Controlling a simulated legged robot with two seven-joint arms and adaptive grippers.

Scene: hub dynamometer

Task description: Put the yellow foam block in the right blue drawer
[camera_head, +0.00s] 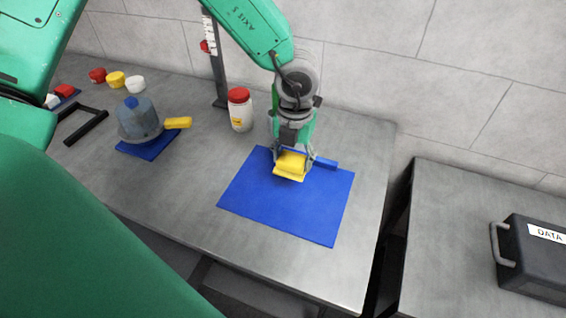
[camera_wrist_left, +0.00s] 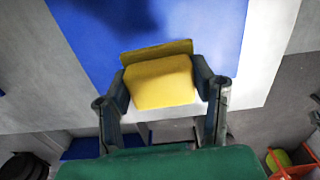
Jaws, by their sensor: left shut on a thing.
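The yellow foam block (camera_head: 290,168) is over the blue mat (camera_head: 285,215), near its far edge, in the head view. My left gripper (camera_head: 293,157) points down and is shut on the block. The block (camera_wrist_left: 160,82) also shows between the two fingers in the left wrist view, with the mat (camera_wrist_left: 90,30) behind it. I cannot tell whether the block touches the mat. No blue drawer can be made out for certain. My right gripper is not in view.
A red-lidded jar (camera_head: 240,110) stands left of the mat. A grey rounded object (camera_head: 138,118) with a yellow piece (camera_head: 178,122) beside it is further left. A small blue bar (camera_head: 325,163) lies beside my gripper. A black DATA case (camera_head: 535,258) sits on the right table.

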